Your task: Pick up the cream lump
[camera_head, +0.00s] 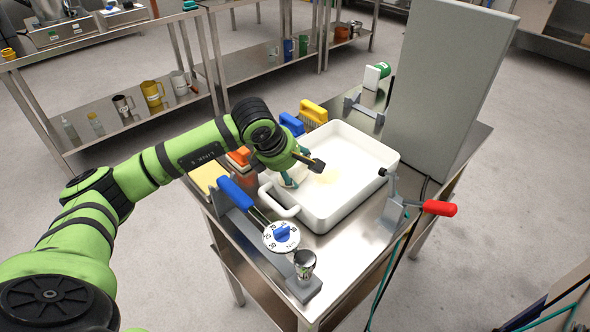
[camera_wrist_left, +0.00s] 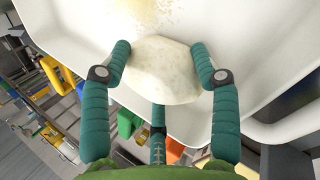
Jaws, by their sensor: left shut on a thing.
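A cream lump (camera_wrist_left: 162,68) with a rounded, pale surface shows in the left wrist view, inside a white tray (camera_wrist_left: 270,35). My left gripper (camera_wrist_left: 160,75) has its teal fingers closed around the lump, one finger on each side and another at the near edge. In the head view the left gripper (camera_head: 292,180) is low in the left part of the white tray (camera_head: 345,205), and its fingers partly hide the lump (camera_head: 297,174). I cannot tell whether the lump touches the tray floor. My right gripper is not in view.
The tray sits on a steel table with a tall grey panel (camera_head: 445,90) at right. A red-handled lever (camera_head: 438,208), a dial (camera_head: 282,236) and a blue handle (camera_head: 235,193) stand near the tray. Brushes (camera_head: 313,112) lie behind it. Pale powder (camera_head: 327,176) lies in the tray.

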